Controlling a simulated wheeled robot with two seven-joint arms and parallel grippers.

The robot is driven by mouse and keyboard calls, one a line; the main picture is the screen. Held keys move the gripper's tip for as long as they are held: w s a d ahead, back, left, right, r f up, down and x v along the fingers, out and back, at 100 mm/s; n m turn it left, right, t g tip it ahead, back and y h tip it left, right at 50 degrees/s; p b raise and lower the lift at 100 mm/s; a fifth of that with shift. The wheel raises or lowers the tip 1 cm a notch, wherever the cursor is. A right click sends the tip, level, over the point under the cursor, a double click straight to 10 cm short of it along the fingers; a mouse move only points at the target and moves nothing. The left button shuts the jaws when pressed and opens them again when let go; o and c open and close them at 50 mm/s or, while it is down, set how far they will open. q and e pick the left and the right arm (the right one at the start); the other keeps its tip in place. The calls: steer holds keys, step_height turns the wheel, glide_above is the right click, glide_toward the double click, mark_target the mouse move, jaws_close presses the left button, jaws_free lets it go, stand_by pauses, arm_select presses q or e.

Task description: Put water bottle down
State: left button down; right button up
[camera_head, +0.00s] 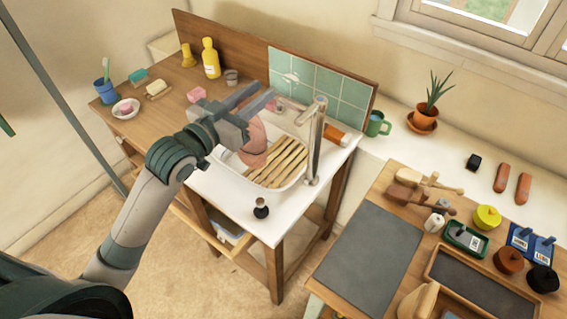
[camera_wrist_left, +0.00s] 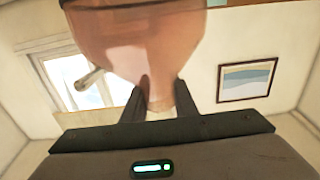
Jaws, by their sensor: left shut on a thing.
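My left gripper (camera_head: 258,102) is over the white sink unit, shut on a pinkish-brown rounded thing that I take for the water bottle (camera_head: 254,148). In the head view the bottle shows below the fingers, in front of the left part of the sink basin. I cannot tell whether it touches the basin. In the left wrist view the bottle's wide body (camera_wrist_left: 140,40) fills the top middle, and its narrow end sits between the two dark fingers (camera_wrist_left: 160,98). My right gripper is not in view.
A slatted wooden rack (camera_head: 278,163) lies in the sink, with a tall tap (camera_head: 317,140) on its right. A small dark stopper (camera_head: 261,208) stands on the front white surface. A green mug (camera_head: 377,124) is behind right. The wooden counter (camera_head: 165,105) holds soaps and yellow bottles.

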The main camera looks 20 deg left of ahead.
arm_select(q)
step_height(320, 180, down, 14)
steer(key=p, duration=0.2)
steer(key=p+x, duration=0.1)
steer(key=x, duration=0.3)
steer(key=shift+w+d+r, duration=0.1)
steer(key=shift+w+r, duration=0.05)
steer(key=shift+w, duration=0.1)
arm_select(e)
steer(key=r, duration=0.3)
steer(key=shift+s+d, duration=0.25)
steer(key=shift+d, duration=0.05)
arm_select(q)
steer(key=w+p, duration=0.1)
steer(key=w+d+f+p, duration=0.1)
steer(key=w, duration=0.1)
steer(key=shift+w+d, duration=0.1)
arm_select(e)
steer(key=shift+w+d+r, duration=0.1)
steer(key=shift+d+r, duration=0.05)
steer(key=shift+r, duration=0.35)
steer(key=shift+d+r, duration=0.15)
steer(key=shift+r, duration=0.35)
arm_select(q)
steer(key=shift+f, duration=0.1)
